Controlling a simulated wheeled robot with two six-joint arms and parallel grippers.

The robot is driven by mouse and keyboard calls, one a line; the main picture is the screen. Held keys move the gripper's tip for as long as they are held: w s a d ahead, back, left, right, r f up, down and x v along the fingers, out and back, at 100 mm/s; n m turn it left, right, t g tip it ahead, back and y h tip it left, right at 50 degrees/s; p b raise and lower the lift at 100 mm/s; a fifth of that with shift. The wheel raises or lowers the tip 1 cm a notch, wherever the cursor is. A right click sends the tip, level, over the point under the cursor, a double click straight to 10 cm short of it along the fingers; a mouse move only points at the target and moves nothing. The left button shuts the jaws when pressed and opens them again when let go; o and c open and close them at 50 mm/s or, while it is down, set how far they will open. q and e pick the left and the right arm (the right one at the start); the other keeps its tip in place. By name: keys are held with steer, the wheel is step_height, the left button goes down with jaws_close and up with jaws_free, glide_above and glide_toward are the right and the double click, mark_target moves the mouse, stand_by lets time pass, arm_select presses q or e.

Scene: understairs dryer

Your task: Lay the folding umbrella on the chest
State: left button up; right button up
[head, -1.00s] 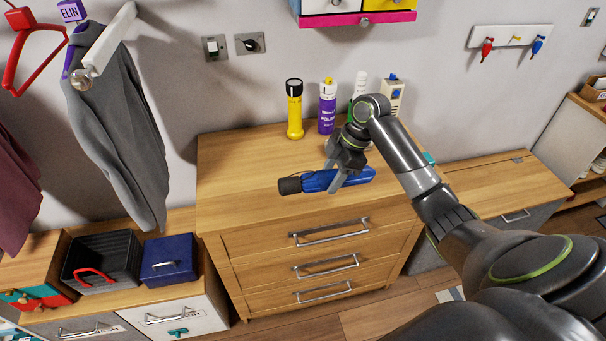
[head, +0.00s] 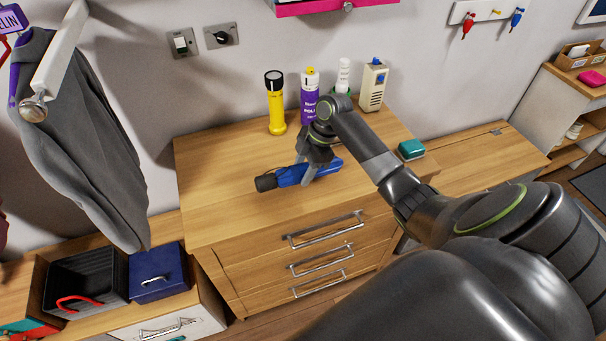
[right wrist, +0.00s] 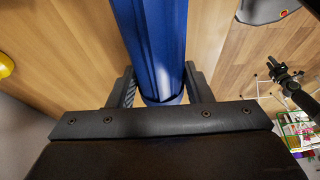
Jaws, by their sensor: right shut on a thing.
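The folding umbrella (head: 287,178) is blue with a black handle end at its left. It lies roughly level over the top of the wooden chest of drawers (head: 215,200), towards the front middle. My right gripper (head: 308,172) reaches down from above and is shut on the umbrella's middle. In the right wrist view the blue umbrella (right wrist: 158,40) runs between the two fingers, with wood surface beneath. I cannot tell whether the umbrella touches the chest top. My left gripper is not in view.
A yellow torch (head: 275,105), a purple spray can (head: 309,95), a white bottle (head: 343,75) and a beige device (head: 373,88) stand along the chest's back. A teal box (head: 411,149) sits at its right edge. The chest top's left part is clear.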

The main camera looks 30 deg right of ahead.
step_height(320, 180, down, 2)
steer(key=shift+w+f, duration=0.1)
steer(key=shift+f, duration=0.35)
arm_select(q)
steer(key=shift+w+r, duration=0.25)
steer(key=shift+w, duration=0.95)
arm_select(e)
steer(key=shift+f, duration=0.1)
steer(key=o, duration=1.1)
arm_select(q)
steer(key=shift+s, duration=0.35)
arm_select(e)
steer(key=shift+o, duration=0.4)
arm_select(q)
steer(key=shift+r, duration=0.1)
